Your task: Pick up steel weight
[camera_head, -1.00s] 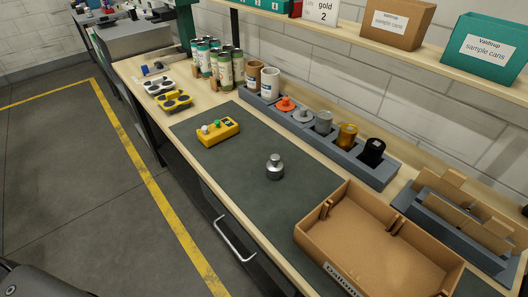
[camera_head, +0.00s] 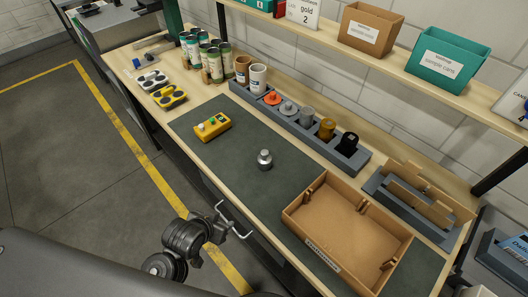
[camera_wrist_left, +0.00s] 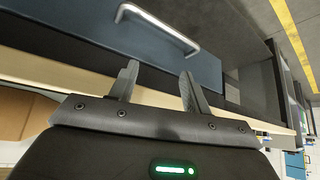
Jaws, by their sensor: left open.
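The steel weight (camera_head: 265,160) is a small silver cylinder with a knob on top. It stands upright on the dark green mat (camera_head: 235,172), between the yellow button box and the brown tray, with nothing touching it. My left gripper (camera_head: 201,233) is low in the head view, in front of the bench beside the drawer handle and well away from the weight. In the left wrist view its two fingers (camera_wrist_left: 157,82) are apart with nothing between them. The weight is not visible in that view. My right gripper is not in view.
A yellow button box (camera_head: 212,126) and a brown tray (camera_head: 348,225) flank the weight. Behind stands a grey rack (camera_head: 300,130) of weights and cups. The drawer handle (camera_head: 233,220) juts from the bench front; it also shows in the left wrist view (camera_wrist_left: 155,25). The mat around the weight is clear.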

